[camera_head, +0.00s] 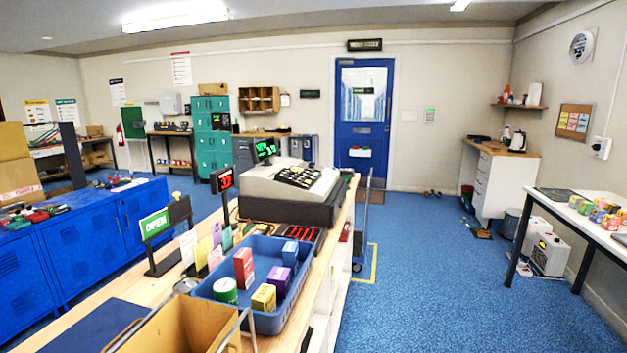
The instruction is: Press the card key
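A cash register (292,191) with a pale top and a dark base stands on the wooden counter. Its dark key block (300,176) faces up and to the right. The single keys are too small to read, so I cannot tell which one is the card key. A small display with green digits (266,149) rises at the back of the register. A display with red digits on a pole (222,180) stands to its left. Neither of my grippers is in view.
A blue tray (206,294) with several small cartons stands on the counter in front of the register. An open cardboard box (180,330) is nearer. An OPEN sign (155,224) stands at left. Blue floor (430,280) lies clear to the right.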

